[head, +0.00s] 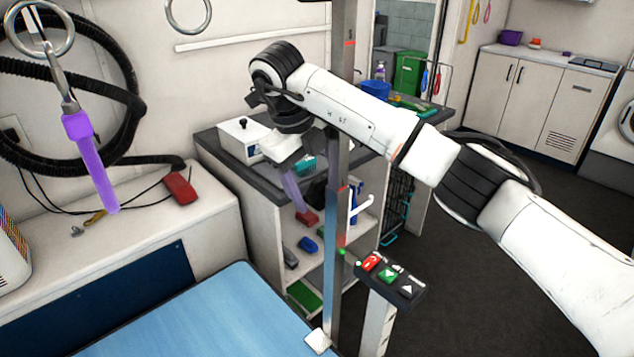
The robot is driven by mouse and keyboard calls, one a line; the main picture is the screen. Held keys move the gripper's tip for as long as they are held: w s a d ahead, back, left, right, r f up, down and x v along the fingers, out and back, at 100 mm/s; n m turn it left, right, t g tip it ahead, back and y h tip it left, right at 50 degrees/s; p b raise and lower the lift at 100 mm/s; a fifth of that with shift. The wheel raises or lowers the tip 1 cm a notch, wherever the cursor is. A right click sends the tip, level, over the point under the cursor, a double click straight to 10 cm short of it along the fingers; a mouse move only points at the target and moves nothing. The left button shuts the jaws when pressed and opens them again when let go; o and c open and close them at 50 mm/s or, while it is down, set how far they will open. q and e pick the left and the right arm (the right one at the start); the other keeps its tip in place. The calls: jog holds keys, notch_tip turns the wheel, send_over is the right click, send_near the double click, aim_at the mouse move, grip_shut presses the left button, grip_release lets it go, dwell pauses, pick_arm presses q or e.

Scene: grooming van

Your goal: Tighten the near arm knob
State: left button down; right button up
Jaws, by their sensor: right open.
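A tall metal grooming post (334,245) stands at the edge of the blue grooming table (185,318). A small pale block (318,342) sits at its foot, and I cannot tell whether this is the near arm knob. No other knob on the post shows clearly. My right gripper (297,160) points downward just left of the post's upper half. It is open, and no held thing shows in it. My left gripper is not in view.
A control box (405,282) with red and green buttons stands right of the post. A shelf unit (225,160) with bottles and brushes is behind it. A purple loop strap (95,165) hangs at the left. The dark floor (480,260) at right is clear.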

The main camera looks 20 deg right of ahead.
jog(key=c, duration=1.1)
jog(key=shift+o, duration=0.2)
jog(key=shift+a+h, duration=0.1)
jog(key=shift+h, duration=0.3)
jog(key=h, duration=0.1)
jog(key=t+h, duration=0.1)
jog(key=h, duration=0.1)
jog(key=shift+s+a+f, duration=0.1)
jog(key=shift+a, duration=0.15)
jog(key=shift+s+a+f+t+h, duration=0.1)
jog(key=shift+t+h, duration=0.25)
jog(key=shift+h, duration=0.35)
jog(key=shift+a+f+t+h, duration=0.1)
jog(key=shift+t+h, duration=0.25)
jog(key=shift+h, duration=0.35)
jog(key=o, duration=1.1)
jog(key=shift+f, duration=0.1)
jog(key=shift+c, duration=0.2)
